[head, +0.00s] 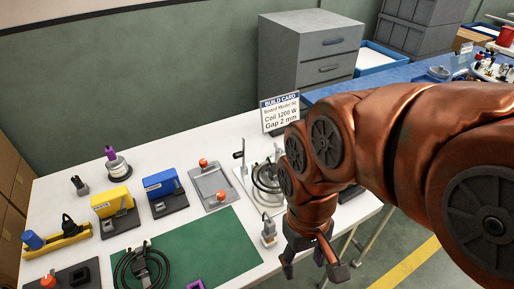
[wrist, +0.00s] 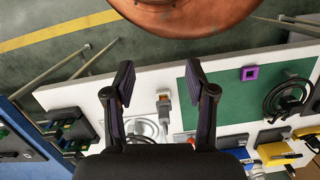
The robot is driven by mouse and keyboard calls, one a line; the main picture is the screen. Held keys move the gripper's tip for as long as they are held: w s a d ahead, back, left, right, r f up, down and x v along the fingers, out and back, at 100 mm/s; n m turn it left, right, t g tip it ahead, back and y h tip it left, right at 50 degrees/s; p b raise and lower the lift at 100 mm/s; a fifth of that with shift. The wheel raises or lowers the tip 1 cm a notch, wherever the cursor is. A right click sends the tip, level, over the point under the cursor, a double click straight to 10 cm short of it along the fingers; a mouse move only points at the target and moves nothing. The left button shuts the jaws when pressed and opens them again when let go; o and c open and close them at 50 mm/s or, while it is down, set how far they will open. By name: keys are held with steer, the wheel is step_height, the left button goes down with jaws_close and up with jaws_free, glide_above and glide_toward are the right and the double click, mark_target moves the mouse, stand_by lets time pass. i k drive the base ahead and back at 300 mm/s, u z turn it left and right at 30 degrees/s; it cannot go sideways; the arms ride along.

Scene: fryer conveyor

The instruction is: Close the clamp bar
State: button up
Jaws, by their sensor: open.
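My gripper (head: 312,264) is open and empty, hanging over the front edge of the white table in the head view. In the wrist view its two dark fingers (wrist: 160,82) are spread apart. A pale plate with a round coil (head: 265,184) lies beyond the gripper, partly hidden by my arm. A dark upright bar (head: 240,152) stands at its back left; it may be the clamp bar, but I cannot tell for certain. A grey plug-like part (head: 268,232) stands near the gripper; it shows between the fingers in the wrist view (wrist: 163,104).
A grey plate with orange knobs (head: 209,184), a blue block (head: 165,184) and a yellow block (head: 112,203) stand left of the coil plate. A green mat (head: 215,246) lies in front. A build card (head: 282,111) stands before a grey cabinet (head: 310,60).

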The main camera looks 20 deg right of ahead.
mark_target(240, 154)
steer(key=u, duration=0.55)
steer(key=k, duration=0.65)
steer(key=u, duration=1.1)
steer(key=i, duration=0.9)
steer(key=z, duration=0.25)
